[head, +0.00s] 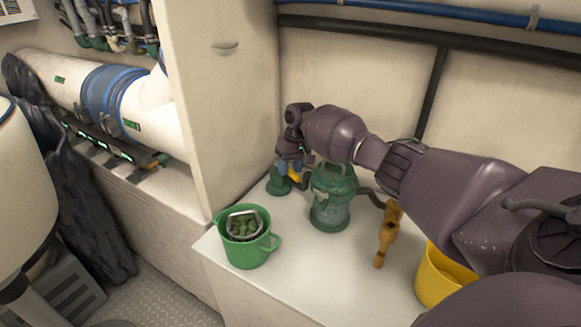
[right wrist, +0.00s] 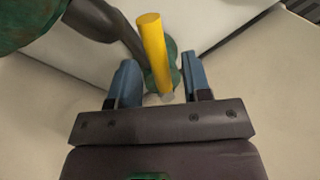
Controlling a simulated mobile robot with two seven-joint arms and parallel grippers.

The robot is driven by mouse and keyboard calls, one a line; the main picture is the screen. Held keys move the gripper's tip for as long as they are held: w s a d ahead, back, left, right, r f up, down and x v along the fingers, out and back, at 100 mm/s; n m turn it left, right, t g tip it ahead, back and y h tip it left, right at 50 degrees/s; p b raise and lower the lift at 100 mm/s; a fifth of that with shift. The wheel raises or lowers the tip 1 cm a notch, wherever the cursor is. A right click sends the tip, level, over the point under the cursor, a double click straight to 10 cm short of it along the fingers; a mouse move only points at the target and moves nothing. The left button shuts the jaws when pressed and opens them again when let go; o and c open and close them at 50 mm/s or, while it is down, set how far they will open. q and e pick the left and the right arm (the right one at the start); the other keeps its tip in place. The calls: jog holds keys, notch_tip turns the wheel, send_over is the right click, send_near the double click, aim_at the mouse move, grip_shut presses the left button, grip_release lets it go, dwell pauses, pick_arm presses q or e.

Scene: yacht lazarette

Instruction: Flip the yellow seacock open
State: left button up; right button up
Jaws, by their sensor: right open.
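The yellow seacock handle (head: 294,173) shows as a small patch at my right gripper, on the white counter near the corner of the cream partition. In the right wrist view the handle (right wrist: 153,45) is a yellow bar rising between and beyond the two blue fingers. Its green valve body (right wrist: 175,72) is partly hidden behind it; in the head view the green body (head: 278,182) sits just left of the fingers. My right gripper (right wrist: 162,78) is open, with visible gaps on both sides of the handle. My left gripper is not in view.
A green strainer (head: 331,205) with a dark hose stands just right of the seacock. A brown fitting (head: 388,235) and a yellow bucket (head: 438,278) are to the right. The partition (head: 225,110) rises close on the left.

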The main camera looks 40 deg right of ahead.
jog(key=shift+r, duration=0.15)
jog(key=shift+d+r, duration=0.1)
jog(key=shift+r, duration=0.2)
notch_tip(320, 180, up, 10)
jog(key=d+p, duration=0.2)
jog(key=shift+s+f, duration=0.1)
jog(key=shift+f, duration=0.05)
